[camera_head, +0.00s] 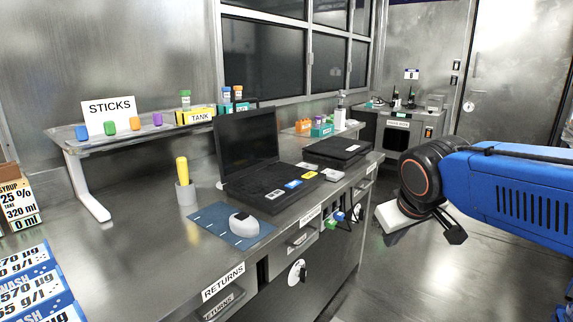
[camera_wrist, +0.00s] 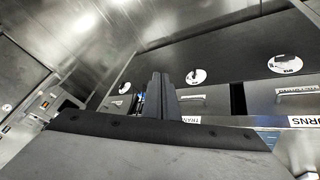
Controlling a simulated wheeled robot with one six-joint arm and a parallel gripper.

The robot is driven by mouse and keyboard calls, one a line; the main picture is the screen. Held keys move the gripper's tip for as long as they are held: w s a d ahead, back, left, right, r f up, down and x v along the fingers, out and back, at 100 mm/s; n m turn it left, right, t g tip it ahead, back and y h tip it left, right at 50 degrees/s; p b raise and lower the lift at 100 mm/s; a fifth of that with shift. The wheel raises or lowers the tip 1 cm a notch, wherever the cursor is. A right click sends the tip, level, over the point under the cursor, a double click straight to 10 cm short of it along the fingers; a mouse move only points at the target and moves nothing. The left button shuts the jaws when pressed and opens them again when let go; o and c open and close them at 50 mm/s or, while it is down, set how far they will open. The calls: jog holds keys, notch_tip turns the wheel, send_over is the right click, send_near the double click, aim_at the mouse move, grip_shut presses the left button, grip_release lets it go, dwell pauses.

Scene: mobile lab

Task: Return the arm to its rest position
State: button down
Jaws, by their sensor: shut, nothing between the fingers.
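My blue arm (camera_head: 510,192) reaches in from the right edge of the head view, over the open floor to the right of the bench. Its dark wrist joint (camera_head: 425,178) and a pale block below it show at the arm's end. My gripper's fingers are not clear in the head view. In the wrist view my gripper (camera_wrist: 160,90) shows as two dark fingers close together, shut and empty. Behind them are the bench's drawer fronts (camera_wrist: 210,98), apart from the fingers.
A raised shelf (camera_head: 85,147) stands behind. The floor (camera_head: 440,265) right of the bench looks clear.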

jog(key=s+d+f+m, duration=0.1)
jog(key=s+d+f, duration=0.1)
jog(key=s+f, duration=0.3)
jog(key=s+d+f+m+g, duration=0.1)
jog(key=s+f, duration=0.4)
jog(key=s, duration=0.6)
jog(key=shift+s+d+f+m+y, duration=0.2)
jog(key=shift+d+f+m+y, duration=0.1)
jog(key=shift+d+m, duration=0.65)
jog(key=shift+d+r, duration=0.1)
